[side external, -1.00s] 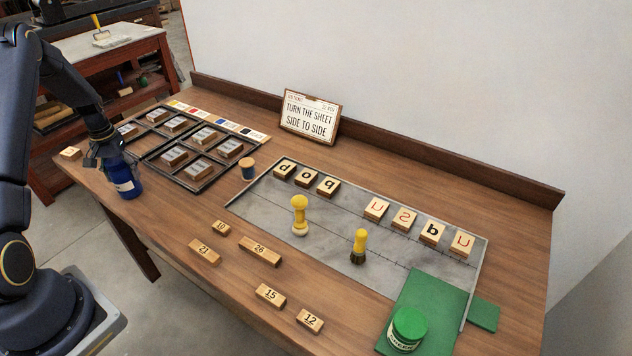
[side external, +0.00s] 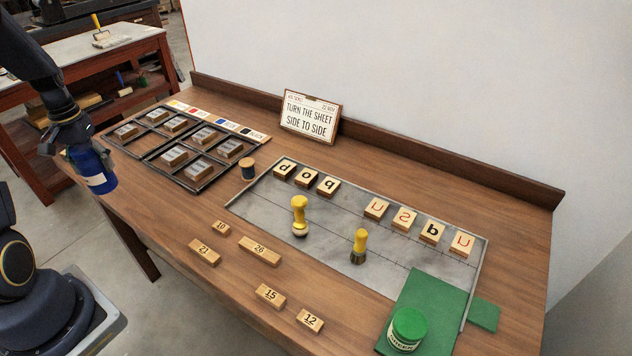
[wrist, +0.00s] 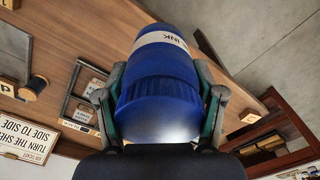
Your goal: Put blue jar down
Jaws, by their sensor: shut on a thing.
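The blue jar (side external: 94,170) has a pale label and is in my gripper (side external: 80,152) at the far left of the side external view. My gripper is shut on it and holds it up, slightly tilted, by the table's left front edge. In the wrist view the blue jar (wrist: 160,85) fills the middle, with a finger of my gripper (wrist: 158,112) on each side. The label there reads INK. The jar's base looks clear of the wooden table (side external: 150,215).
A dark divided tray (side external: 146,158) with several labelled blocks lies just right of the jar. A small wood-topped spool (side external: 248,170), a grey plate (side external: 262,207) with letter blocks, and a green jar (side external: 408,330) stand farther right. Numbered blocks (side external: 260,251) lie along the front.

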